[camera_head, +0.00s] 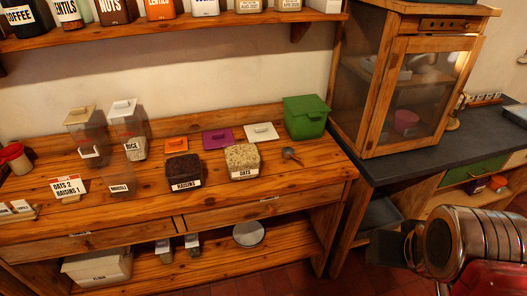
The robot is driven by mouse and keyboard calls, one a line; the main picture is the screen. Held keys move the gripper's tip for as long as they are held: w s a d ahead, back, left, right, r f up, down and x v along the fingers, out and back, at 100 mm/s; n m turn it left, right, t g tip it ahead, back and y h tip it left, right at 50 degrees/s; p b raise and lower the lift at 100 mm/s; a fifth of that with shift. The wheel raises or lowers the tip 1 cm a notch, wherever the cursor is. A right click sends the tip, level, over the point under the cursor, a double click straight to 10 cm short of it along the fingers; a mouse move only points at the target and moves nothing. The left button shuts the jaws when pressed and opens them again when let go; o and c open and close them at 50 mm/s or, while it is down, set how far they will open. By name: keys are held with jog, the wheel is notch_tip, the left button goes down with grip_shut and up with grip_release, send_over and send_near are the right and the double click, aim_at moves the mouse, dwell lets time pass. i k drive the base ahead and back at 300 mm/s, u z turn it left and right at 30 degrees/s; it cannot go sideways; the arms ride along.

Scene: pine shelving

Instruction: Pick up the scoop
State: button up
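A small dark grey scoop (291,154) lies on the pine counter, just right of the open container of oats (242,160) and in front of the green lidded box (305,117). My gripper (398,246) shows in part at the lower right, dark grey and beyond the metallic and red part of my arm. It is well to the right of the scoop, apart from it, in front of the dark worktop. My own arm hides some of it, and whether its fingers are open or shut does not show clearly.
An open container of raisins (184,171) stands left of the oats. Purple (218,140), orange (177,145) and white (261,132) lids lie behind. A glass-doored wooden cabinet (415,95) stands at right. The counter right of the scoop is clear.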

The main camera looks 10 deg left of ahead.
aim_at(288, 153)
jog(key=u, duration=0.4)
jog(key=i, duration=0.5)
jog(key=u, duration=0.65)
jog(key=i, duration=0.7)
jog(key=u, duration=0.35)
